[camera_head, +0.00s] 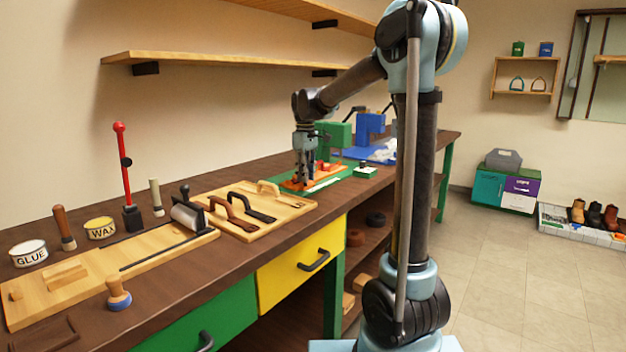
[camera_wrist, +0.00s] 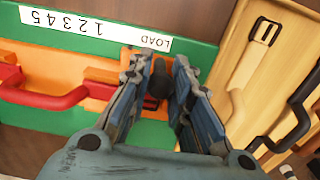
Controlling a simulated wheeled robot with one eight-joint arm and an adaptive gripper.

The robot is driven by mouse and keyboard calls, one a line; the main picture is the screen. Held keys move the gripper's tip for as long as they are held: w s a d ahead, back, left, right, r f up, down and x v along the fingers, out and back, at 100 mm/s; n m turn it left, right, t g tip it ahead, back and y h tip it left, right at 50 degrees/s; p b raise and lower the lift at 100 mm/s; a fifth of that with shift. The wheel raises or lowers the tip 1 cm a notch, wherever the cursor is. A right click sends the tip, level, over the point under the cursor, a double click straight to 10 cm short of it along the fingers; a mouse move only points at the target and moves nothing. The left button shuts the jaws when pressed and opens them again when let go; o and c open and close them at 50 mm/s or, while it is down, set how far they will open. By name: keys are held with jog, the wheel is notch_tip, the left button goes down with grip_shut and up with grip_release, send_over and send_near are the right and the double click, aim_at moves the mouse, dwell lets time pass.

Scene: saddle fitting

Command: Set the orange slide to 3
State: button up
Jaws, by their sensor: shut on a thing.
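A green board (camera_head: 340,174) with a white number strip (camera_wrist: 70,24) lies on the bench; it also shows in the wrist view (camera_wrist: 205,52). The strip reads 1 to 5 and LOAD, upside down in the wrist view. An orange slide (camera_wrist: 155,108) shows below my gripper, near the LOAD end. My gripper (camera_wrist: 166,72), also in the head view (camera_head: 304,182), points down at the board. Its blue fingers are shut on a dark upright knob (camera_wrist: 159,78) that appears to belong to the slide. The knob's base is partly hidden.
A red handle (camera_wrist: 45,102) on an orange part lies left of my fingers in the wrist view. A wooden board with dark handles (camera_wrist: 255,75) is close on the right. Blue and green stands (camera_head: 370,128) are behind on the bench.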

jog(key=shift+w+d, duration=0.9)
jog(key=shift+w, duration=0.2)
jog(key=shift+w+d, duration=0.85)
jog(key=shift+w, duration=0.25)
jog(key=shift+w+d, duration=0.9)
jog(key=shift+w, duration=0.2)
jog(key=shift+s+a, duration=0.15)
jog(key=shift+s, duration=0.05)
jog(key=o, duration=0.8)
jog(key=shift+r, duration=0.1)
jog(key=shift+r, duration=2.9)
